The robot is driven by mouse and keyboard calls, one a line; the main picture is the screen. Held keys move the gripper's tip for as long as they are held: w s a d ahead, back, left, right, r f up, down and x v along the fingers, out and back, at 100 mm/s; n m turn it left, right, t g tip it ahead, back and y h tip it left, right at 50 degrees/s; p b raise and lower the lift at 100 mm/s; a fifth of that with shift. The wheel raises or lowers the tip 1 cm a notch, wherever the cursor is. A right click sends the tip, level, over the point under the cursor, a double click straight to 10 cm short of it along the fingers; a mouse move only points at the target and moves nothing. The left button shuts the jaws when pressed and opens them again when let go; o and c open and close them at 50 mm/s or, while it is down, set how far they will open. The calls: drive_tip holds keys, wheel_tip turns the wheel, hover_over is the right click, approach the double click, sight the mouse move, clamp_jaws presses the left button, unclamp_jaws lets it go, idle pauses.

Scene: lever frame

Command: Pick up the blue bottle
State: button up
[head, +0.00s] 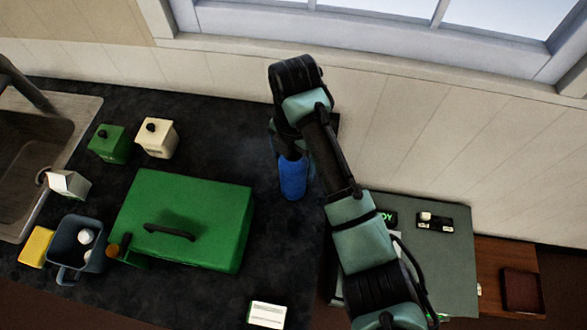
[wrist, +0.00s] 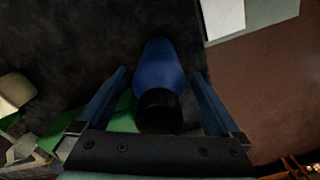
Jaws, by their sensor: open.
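The blue bottle (head: 292,178) stands on the dark counter below my arm in the head view; its upper part is hidden by my wrist. In the wrist view the blue bottle (wrist: 160,66) lies between the two fingers of my gripper (wrist: 160,75), with its black cap toward the camera. The fingers are spread on either side of it, with a gap visible on each side. In the head view the gripper is mostly hidden behind my own arm.
A large green box (head: 185,215) with a black handle is left of the bottle. Green (head: 110,143) and cream (head: 157,138) canisters stand behind it. A sink (head: 35,140) and a blue-grey bin (head: 82,248) are farther left. A white box (head: 267,314) lies near the front edge.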

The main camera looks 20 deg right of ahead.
drive_tip(key=shift+f, duration=1.2)
drive_tip(key=shift+r, duration=0.1)
clamp_jaws()
